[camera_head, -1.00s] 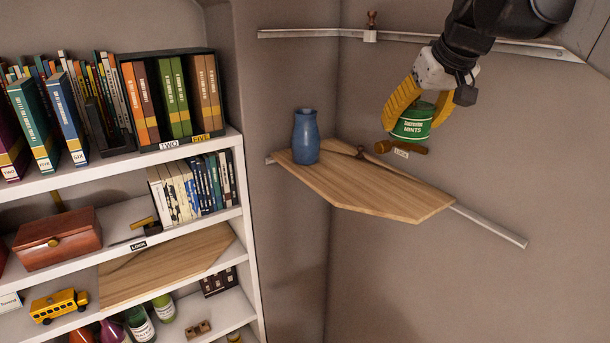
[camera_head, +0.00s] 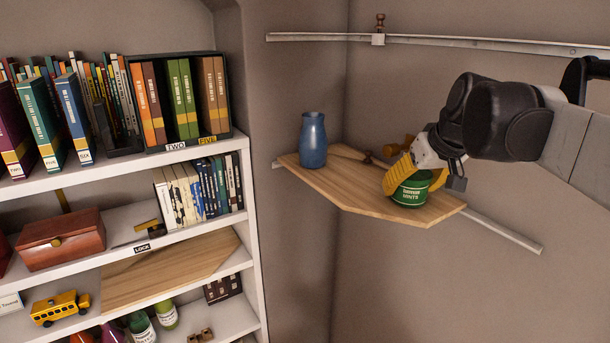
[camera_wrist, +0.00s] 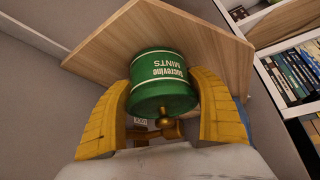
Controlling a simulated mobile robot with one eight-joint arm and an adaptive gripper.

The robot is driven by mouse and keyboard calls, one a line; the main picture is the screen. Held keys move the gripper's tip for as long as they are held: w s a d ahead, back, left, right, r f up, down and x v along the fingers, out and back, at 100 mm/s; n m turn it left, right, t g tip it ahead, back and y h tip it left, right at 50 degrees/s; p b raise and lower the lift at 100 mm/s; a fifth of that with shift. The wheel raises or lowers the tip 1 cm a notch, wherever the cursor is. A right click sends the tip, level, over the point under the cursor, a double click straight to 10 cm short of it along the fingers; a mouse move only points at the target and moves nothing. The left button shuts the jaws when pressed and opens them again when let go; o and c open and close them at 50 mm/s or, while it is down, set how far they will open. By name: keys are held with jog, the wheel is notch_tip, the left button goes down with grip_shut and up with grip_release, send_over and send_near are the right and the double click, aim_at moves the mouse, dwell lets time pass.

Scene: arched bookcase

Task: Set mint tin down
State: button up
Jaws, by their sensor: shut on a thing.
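The mint tin (camera_head: 411,192) is a green round tin with white lettering. It is at the right part of the wooden corner shelf (camera_head: 345,190), at or just above the board; I cannot tell whether it touches. My gripper (camera_head: 408,180) has yellow fingers, which are closed around the tin. In the wrist view the tin (camera_wrist: 162,80) sits between the two fingers (camera_wrist: 165,95), with the wooden board (camera_wrist: 215,50) behind it. Part of the tin is hidden by a finger in the head view.
A blue vase (camera_head: 313,142) stands at the shelf's left back. A brass and wooden piece (camera_wrist: 165,128) shows below the tin in the wrist view. A metal rail (camera_head: 500,232) runs along the wall. A white bookcase (camera_head: 205,150) stands left. The shelf's middle is clear.

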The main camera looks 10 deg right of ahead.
jog(key=shift+f, duration=0.15)
jog(key=o, duration=1.3)
jog(key=shift+r, duration=0.25)
jog(key=b+v, duration=0.1)
jog(key=v, duration=1)
jog(key=s+a+f, duration=0.4)
jog(key=a+f, duration=0.1)
jog(key=f, duration=0.4)
jog(key=s+a+f, duration=0.4)
jog(key=a+f, duration=0.1)
jog(key=f, duration=0.4)
jog(key=s+a+f, duration=0.3)
jog(key=a+f, duration=0.2)
jog(key=f, duration=0.4)
jog(key=shift+s+a, duration=0.15)
jog(key=shift+s, duration=0.25)
